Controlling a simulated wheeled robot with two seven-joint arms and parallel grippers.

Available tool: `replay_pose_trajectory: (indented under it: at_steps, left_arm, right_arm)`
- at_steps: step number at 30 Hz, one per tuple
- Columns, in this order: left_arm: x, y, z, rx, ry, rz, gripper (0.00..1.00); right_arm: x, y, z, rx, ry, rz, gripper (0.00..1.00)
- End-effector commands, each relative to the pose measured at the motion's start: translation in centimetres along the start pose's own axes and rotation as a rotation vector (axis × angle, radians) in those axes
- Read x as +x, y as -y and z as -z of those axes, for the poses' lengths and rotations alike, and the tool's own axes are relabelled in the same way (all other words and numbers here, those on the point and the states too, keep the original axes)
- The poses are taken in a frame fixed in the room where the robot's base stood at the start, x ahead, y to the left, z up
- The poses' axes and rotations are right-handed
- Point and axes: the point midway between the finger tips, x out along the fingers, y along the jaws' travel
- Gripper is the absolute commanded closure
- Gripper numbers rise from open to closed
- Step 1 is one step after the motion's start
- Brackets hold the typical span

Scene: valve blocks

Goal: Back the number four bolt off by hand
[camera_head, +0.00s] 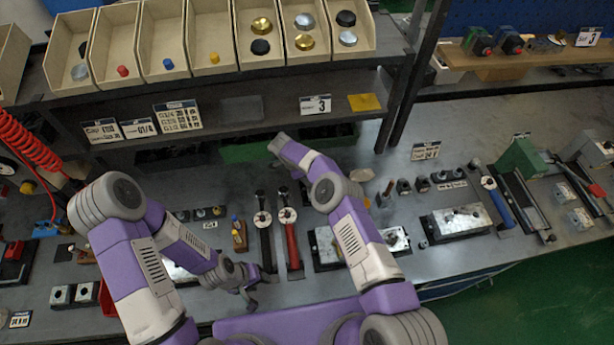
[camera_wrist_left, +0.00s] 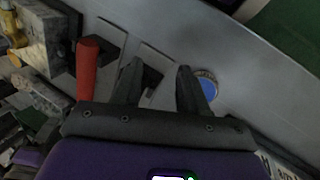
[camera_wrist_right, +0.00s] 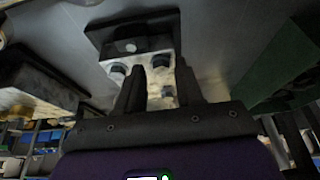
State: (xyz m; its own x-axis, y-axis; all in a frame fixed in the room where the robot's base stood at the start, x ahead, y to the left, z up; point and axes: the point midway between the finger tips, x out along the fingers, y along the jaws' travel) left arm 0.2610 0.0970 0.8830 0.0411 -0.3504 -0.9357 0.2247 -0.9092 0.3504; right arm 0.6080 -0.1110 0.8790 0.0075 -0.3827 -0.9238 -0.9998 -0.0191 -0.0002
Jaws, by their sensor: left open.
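My left gripper (camera_head: 260,289) is low at the bench's front edge, left of the middle. In the left wrist view its fingers (camera_wrist_left: 157,85) are apart with nothing between them. One valve block (camera_head: 455,222) lies right of the middle with dark bolts on top. Another block (camera_head: 327,246) is partly hidden behind my right arm. My right gripper's fingers are not clear in the head view. In the right wrist view they (camera_wrist_right: 160,90) stand apart before a pale block with dark bolts (camera_wrist_right: 120,70). I cannot tell which bolt is number four.
Two hammers, one with a red handle (camera_head: 292,245), lie between my arms. Open bins (camera_head: 215,40) with caps stand on the rear shelf. A green vise (camera_head: 522,158) is at right. In the left wrist view a red handle (camera_wrist_left: 87,68) lies beside the fingers.

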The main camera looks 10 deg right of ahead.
Motion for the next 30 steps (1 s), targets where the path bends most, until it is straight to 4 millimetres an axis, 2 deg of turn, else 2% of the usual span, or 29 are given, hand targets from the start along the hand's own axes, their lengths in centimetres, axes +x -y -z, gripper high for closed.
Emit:
replay_pose_trajectory:
  at_steps: [29,30]
  left_arm:
    - [1.1,0.4,0.1,0.000,0.000,0.000,0.57]
    - [1.1,0.4,0.1,0.000,0.000,0.000,0.57]
  right_arm:
    - [0.0,0.1,0.1,-0.003,-0.001,0.001,0.64]
    - [0.0,0.1,0.1,-0.003,-0.001,0.001,0.67]
